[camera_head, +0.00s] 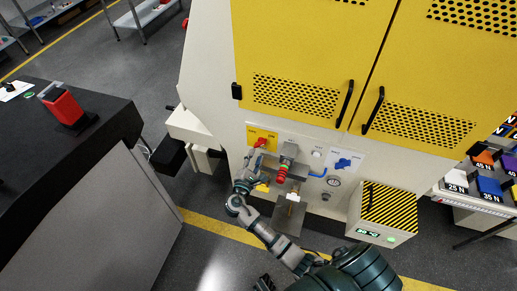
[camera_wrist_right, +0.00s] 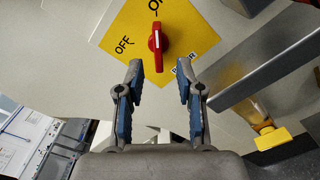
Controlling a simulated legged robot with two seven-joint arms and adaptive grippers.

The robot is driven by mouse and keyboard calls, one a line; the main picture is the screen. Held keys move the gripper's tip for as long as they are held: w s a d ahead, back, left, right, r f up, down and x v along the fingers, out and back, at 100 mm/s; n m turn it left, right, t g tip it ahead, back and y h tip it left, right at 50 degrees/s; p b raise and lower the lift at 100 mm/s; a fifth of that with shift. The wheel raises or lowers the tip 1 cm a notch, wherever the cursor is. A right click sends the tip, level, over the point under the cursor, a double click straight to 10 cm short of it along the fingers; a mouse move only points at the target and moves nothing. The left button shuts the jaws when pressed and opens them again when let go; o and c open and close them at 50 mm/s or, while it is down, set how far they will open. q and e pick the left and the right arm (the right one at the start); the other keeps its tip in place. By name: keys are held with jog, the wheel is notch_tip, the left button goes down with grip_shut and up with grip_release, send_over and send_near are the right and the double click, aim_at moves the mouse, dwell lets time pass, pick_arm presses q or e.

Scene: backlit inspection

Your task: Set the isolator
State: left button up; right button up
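The isolator is a red rotary handle (camera_wrist_right: 158,42) with a white line along it, on a yellow plate (camera_wrist_right: 190,52) marked OFF and ON. In the wrist view the handle stands upright, with OFF to its left and ON above right. In the head view the red handle (camera_head: 260,142) shows on the front of the machine. My right gripper (camera_wrist_right: 160,68) is open and empty. Its two blue-padded fingers lie either side of the handle's lower end in the picture, apart from it. In the head view my right gripper (camera_head: 250,170) is just below the plate. My left gripper does not show.
A metal bracket (camera_head: 290,214) juts out below. A striped box (camera_head: 388,207) stands lower right.

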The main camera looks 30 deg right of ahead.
jog(key=v, duration=0.6)
jog(key=shift+a, duration=0.2)
jog(key=shift+d, duration=0.1)
jog(key=s+f+m+g+y, duration=0.2)
jog(key=s+f+y, duration=0.25)
jog(key=f, duration=0.85)
jog(key=s+f+m+g+y, duration=0.25)
jog(key=s+f, duration=0.25)
jog(key=f, duration=0.7)
jog(key=s+a+f+m+g+y, duration=0.2)
jog(key=s+f+m, duration=0.3)
jog(key=s+f, duration=0.3)
jog(key=s+a+f+m+g+y, duration=0.2)
jog(key=s+f+m+y, duration=0.3)
jog(key=s, duration=1)
notch_tip(320, 180, down, 4)
jog(key=shift+a+r+g, duration=0.15)
jog(key=shift+a+g, duration=0.2)
jog(key=shift+g, duration=0.3)
